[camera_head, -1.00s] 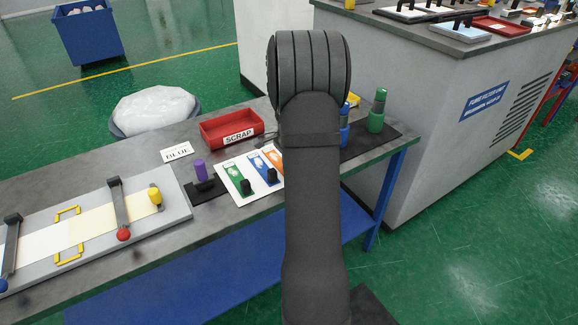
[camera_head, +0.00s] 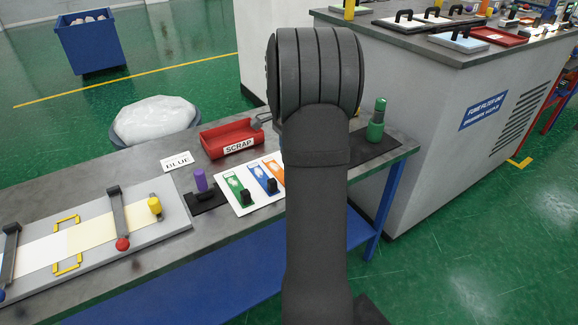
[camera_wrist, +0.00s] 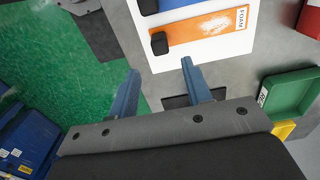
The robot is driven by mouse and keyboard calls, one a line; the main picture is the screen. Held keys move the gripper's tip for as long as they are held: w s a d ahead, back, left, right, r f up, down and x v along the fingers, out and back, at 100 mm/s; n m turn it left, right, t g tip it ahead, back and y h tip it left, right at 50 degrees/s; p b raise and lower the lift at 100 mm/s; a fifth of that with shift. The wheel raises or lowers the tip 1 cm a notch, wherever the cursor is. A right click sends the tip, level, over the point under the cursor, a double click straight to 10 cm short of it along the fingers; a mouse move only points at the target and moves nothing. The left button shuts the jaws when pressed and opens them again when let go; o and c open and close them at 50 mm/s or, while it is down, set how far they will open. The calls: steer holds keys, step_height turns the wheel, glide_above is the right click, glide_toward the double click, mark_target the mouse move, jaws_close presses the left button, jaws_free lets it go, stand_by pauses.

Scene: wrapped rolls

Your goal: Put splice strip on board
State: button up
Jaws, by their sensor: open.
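Three splice strips lie side by side on a white card: green (camera_head: 238,188), blue (camera_head: 263,178) and orange (camera_head: 273,160), each with a black grip block. The orange strip (camera_wrist: 205,33), labelled FOAM, and part of the blue strip (camera_wrist: 165,4) show in the wrist view. My gripper (camera_wrist: 160,66) is open and empty, its fingers pointing toward the card's edge beside the orange strip. In the head view my arm hides most of it. The grey board (camera_head: 176,217) lies at left, bearing a pale web, yellow brackets (camera_head: 66,245) and two dark clamp bars. A sign reads BLUE (camera_head: 177,161).
A red SCRAP tray (camera_head: 230,137) stands behind the card. A green bottle (camera_head: 377,120) stands on a dark mat at right. A green tray (camera_wrist: 290,92) shows at right in the wrist view.

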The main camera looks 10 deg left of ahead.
step_height(320, 180, up, 2)
steer(key=shift+r, duration=0.25)
step_height(320, 180, down, 12)
steer(key=shift+f, duration=0.1)
steer(key=shift+r, duration=1.85)
